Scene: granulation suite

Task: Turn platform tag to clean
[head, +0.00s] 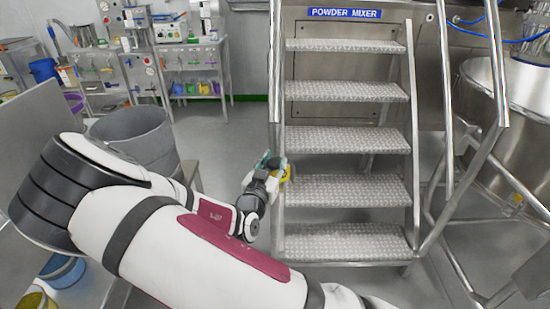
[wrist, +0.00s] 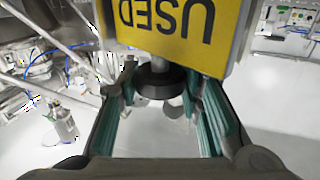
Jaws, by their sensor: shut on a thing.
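The platform tag (wrist: 178,27) is a yellow plate at the top of the wrist view, with the word USED upside down. Below it a dark round knob (wrist: 158,84) sits on a short stem. My gripper (wrist: 160,90) has its teal-padded fingers on both sides of this knob and is shut on it. In the head view my gripper (head: 270,164) is at the left rail of the steel steps, and a small yellow part of the tag (head: 286,174) shows just right of it. The fingers hide most of the tag there.
The steel steps (head: 345,140) rise under a blue POWDER MIXER sign (head: 344,13). A large steel vessel (head: 510,95) is at the right. Benches with equipment line the back left. Open floor lies between bin and steps.

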